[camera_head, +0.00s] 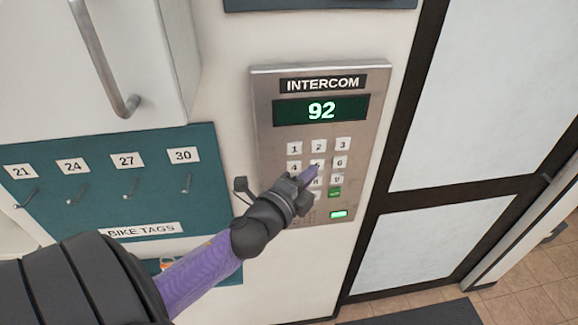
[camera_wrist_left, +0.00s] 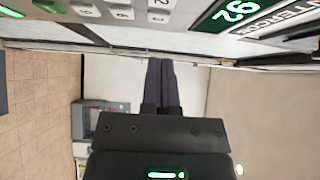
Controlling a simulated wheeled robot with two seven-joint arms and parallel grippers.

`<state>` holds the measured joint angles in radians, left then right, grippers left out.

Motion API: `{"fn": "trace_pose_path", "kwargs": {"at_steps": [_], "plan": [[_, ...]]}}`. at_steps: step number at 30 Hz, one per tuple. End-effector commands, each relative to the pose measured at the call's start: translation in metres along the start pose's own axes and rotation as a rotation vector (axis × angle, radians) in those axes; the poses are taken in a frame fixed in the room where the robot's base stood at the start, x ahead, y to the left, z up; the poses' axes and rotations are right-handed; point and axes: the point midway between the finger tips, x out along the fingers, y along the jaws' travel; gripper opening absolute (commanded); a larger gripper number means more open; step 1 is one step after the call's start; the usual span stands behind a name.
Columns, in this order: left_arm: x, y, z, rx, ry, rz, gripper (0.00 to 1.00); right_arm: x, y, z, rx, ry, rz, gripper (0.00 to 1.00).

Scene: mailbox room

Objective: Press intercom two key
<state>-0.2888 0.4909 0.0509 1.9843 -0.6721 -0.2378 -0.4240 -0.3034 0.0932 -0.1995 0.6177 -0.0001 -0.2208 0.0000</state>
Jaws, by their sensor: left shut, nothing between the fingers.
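The intercom panel (camera_head: 262,130) is a metal plate on the wall with a keypad and a green display (camera_head: 320,109) reading 92. The two key (camera_head: 318,146) is in the middle of the top row and is uncovered. My left gripper (camera_head: 312,172) is shut and empty, with its purple fingertips in front of the keypad's middle column, below the two key. It hides the five key and some lower keys. I cannot tell whether the tips touch a key. In the left wrist view the shut fingers (camera_wrist_left: 161,85) point toward the panel, whose keys (camera_wrist_left: 158,17) show at the top. My right gripper is not in view.
A teal bike tags board (camera_head: 150,205) with hooks hangs left of the panel, under a white cabinet (camera_head: 120,60) with a metal handle. A dark-framed door (camera_head: 405,150) with pale panes stands close to the right.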

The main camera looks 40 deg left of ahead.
Motion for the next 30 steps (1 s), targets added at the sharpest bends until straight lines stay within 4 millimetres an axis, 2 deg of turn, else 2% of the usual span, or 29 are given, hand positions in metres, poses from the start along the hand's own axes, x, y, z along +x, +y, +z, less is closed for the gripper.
{"fn": "trace_pose_path", "kwargs": {"at_steps": [6,12,30], "plan": [[-0.042,0.003,-0.001,0.0,0.0,0.004,0.0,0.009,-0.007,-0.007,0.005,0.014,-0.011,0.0],[-0.063,0.001,-0.001,0.0,0.0,0.002,0.0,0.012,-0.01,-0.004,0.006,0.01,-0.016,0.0],[-0.064,0.0,0.0,0.001,-0.006,-0.001,0.0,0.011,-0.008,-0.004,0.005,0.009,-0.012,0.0]]}}
